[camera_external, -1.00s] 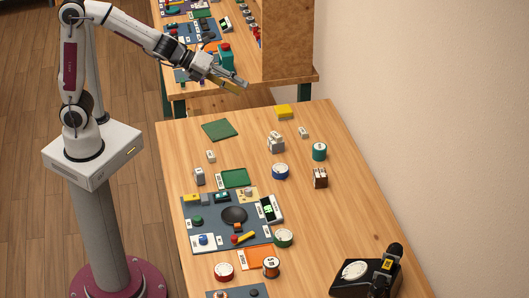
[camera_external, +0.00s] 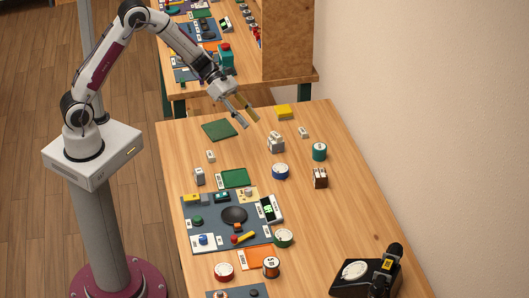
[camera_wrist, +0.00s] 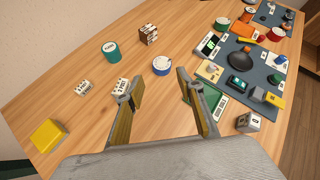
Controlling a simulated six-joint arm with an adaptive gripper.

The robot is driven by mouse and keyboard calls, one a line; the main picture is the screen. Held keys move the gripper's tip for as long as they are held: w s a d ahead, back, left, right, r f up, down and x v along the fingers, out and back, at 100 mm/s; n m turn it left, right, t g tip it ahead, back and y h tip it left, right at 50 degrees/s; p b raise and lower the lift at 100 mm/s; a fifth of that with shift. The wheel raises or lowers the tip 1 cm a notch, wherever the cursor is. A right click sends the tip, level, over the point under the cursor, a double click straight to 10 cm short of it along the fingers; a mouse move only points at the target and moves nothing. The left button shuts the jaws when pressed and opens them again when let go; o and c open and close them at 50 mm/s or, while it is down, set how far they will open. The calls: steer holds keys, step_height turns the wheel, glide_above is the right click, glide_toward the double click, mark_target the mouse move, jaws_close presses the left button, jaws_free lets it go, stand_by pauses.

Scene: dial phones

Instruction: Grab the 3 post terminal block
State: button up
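I cannot read which block is the 3 post terminal block. Candidates are a grey-white labelled block (camera_external: 276,143), a small white block (camera_external: 303,132) to its upper right, a dark brown block (camera_external: 320,178), a grey block (camera_external: 199,176) and a small pale block (camera_external: 210,156). The wrist view shows the labelled block (camera_wrist: 120,86) just beyond my left finger, the small white block (camera_wrist: 83,87), the brown block (camera_wrist: 148,35) and the grey block (camera_wrist: 248,122). My gripper (camera_external: 249,123) is open and empty, above the table's far part; the wrist view shows its spread fingers (camera_wrist: 159,78).
A yellow box (camera_external: 284,112), green mat (camera_external: 219,129), teal roll (camera_external: 319,151) and blue roll (camera_external: 280,171) lie around. A blue-grey panel (camera_external: 205,217) with parts and a black dial phone (camera_external: 365,275) stand nearer. A wall (camera_external: 420,110) bounds the right.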

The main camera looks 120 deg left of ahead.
mark_target(211, 155)
steer(key=s+f+m+h, duration=0.1)
steer(key=s+f, duration=0.1)
steer(key=s+f+m+h, duration=0.1)
steer(key=s+f+m, duration=0.1)
steer(key=s+f+m+h, duration=0.1)
steer(key=s+f, duration=0.1)
steer(key=f, duration=0.1)
steer(key=shift+s+d+m, duration=0.3)
steer(key=shift+d+m, duration=0.1)
steer(key=s+d+f+m+h, duration=0.1)
steer(key=s, duration=0.2)
steer(key=s+f+m+h, duration=0.2)
steer(key=s+d+f+m+h, duration=0.1)
steer(key=s, duration=0.2)
steer(key=shift+s+d+f+g, duration=0.3)
steer(key=shift+d+f+g, duration=0.05)
steer(key=shift+g, duration=0.05)
steer(key=shift+x, duration=1.3)
steer(key=shift+d+r+x, duration=0.15)
steer(key=shift+x, duration=0.8)
steer(key=shift+d+r+x, duration=0.1)
steer(key=shift+d+x, duration=0.1)
steer(key=shift+x, duration=0.7)
steer(key=shift+w+d+f, duration=0.35)
steer(key=shift+w+d, duration=0.05)
steer(key=shift+d, duration=0.05)
steer(key=shift+c, duration=0.5)
steer(key=c, duration=0.9)
